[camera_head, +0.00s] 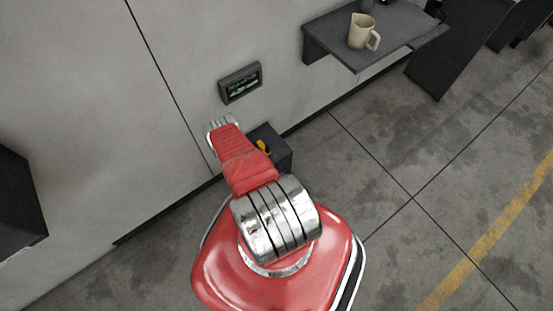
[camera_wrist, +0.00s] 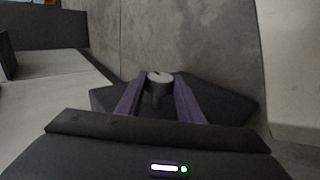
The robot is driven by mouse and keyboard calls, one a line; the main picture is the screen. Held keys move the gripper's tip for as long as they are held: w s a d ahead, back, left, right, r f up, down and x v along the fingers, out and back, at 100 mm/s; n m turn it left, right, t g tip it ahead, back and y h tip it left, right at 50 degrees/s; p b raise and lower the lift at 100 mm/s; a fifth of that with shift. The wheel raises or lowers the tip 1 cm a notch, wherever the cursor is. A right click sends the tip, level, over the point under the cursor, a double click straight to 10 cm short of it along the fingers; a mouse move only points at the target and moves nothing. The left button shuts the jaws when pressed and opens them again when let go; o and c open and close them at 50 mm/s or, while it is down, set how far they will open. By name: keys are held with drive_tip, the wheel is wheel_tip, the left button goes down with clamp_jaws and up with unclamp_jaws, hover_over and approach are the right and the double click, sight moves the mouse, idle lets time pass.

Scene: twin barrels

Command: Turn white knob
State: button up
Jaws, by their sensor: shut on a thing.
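The white knob (camera_wrist: 160,76) shows in the wrist view as a pale round top with a dark lower part, set against a dark box-like surface (camera_wrist: 215,100). My gripper (camera_wrist: 159,88) has its two purple fingers on either side of the knob, closed on it. In the head view my red arm covers the gripper and the knob, so neither is seen there. A dark box (camera_head: 277,147) stands partly behind the arm against the wall, with a small yellow part (camera_head: 263,146) on it.
A dark wall panel with a lit display (camera_head: 240,82) is above the box. A dark shelf (camera_head: 385,50) at upper right bears a beige mug (camera_head: 360,32). A dark object (camera_head: 18,205) is at the left edge. The concrete floor (camera_head: 400,160) to the right is clear.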

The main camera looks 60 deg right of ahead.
drive_tip(key=o, duration=0.8)
drive_tip(key=shift+a+f, duration=0.15)
drive_tip(key=shift+a, duration=0.05)
drive_tip(key=shift+o, duration=1.4)
drive_tip(key=shift+d, duration=0.1)
drive_tip(key=shift+w, duration=0.1)
drive_tip(key=v, duration=1.3)
drive_tip(key=shift+a+r, duration=0.3)
drive_tip(key=shift+r, duration=0.05)
